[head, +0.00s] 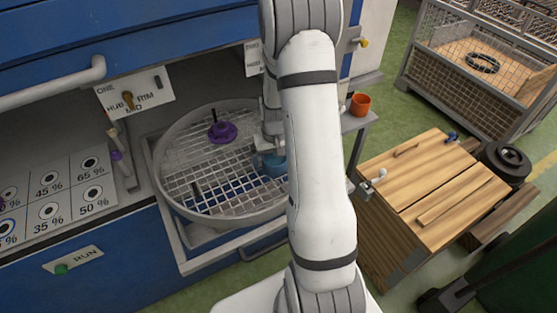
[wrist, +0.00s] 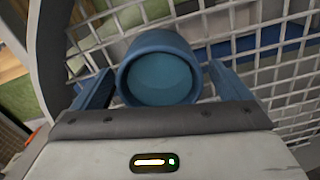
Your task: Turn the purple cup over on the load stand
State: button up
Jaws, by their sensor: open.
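A purple piece (head: 222,131) with a wide round base and a dark upright knob sits on the wire grid of the round turntable (head: 166,190); I cannot tell whether it is the purple cup. My gripper (head: 268,150) is at the right part of the grid, apart from the purple piece and partly hidden by my arm. Its open fingers, also in the wrist view (wrist: 163,80), stand on either side of a blue cup (wrist: 158,45). The blue cup's round mouth faces the wrist camera. In the head view the blue cup (head: 272,165) shows only partly. I cannot pick out the load stand.
An orange cup (head: 360,104) stands on a narrow side shelf right of my arm. A wooden cabinet (head: 420,190) and a wire crate (head: 480,65) stand to the right. A panel of percent dials (head: 60,195) and a RUN button (head: 62,269) are at the left.

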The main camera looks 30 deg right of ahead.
jog(key=shift+f, duration=0.55)
jog(key=shift+c, duration=0.4)
jog(key=c, duration=1.1)
